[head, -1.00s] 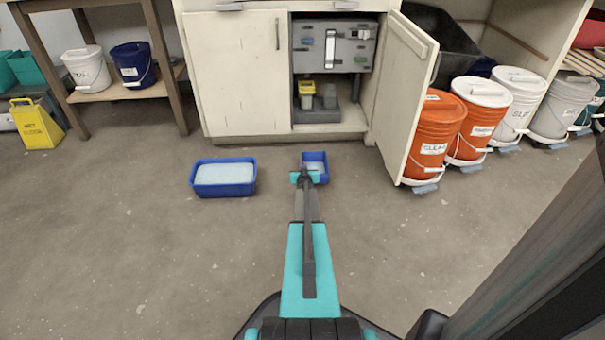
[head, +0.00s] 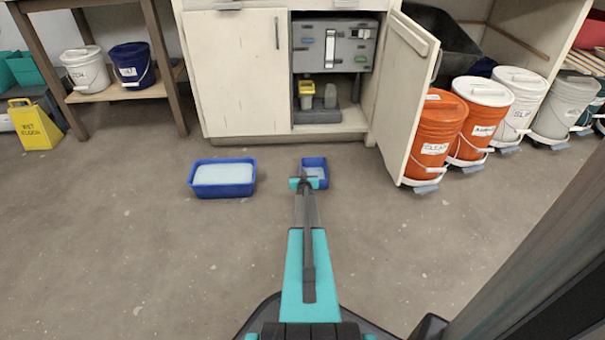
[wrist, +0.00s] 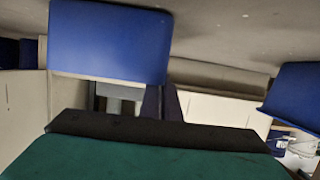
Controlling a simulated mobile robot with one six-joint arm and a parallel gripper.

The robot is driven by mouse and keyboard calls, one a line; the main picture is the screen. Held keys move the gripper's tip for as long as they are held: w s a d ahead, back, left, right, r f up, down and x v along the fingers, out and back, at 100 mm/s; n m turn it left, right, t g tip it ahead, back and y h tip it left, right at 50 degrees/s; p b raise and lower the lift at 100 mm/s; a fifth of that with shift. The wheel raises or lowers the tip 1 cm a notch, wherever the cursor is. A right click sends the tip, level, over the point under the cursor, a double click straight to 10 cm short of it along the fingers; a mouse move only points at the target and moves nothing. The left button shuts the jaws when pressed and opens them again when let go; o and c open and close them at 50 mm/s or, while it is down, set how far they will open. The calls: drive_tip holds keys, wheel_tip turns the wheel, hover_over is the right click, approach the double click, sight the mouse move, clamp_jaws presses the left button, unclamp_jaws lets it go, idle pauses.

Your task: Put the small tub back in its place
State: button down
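The small tub (head: 324,181), blue with pale contents, is at the tip of my arm in front of the open cabinet (head: 235,75). My gripper (head: 307,183) is at its near side and appears shut on it; the fingertips are partly hidden. In the wrist view the small tub's blue wall (wrist: 110,40) is close to the gripper, and the view looks upside down. I cannot tell its height above the floor. A larger blue tub (head: 222,192) with pale contents stands on the floor to the left, apart from it.
The cabinet's right door (head: 402,95) stands open, jutting toward me. Inside are a grey panel and a yellow container (head: 306,92) on a grey base. Orange buckets (head: 436,130) and paler ones line the right. The near floor is clear.

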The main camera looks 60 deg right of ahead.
drive_tip(key=shift+f, duration=0.15)
drive_tip(key=c, duration=2)
unclamp_jaws()
drive_tip(key=shift+r, duration=0.25)
drive_tip(key=shift+p+v, duration=0.4)
drive_tip(key=shift+v, duration=0.6)
drive_tip(key=p+v, duration=0.3)
drive_tip(key=v, duration=0.7)
drive_tip(key=shift+s+f, duration=0.1)
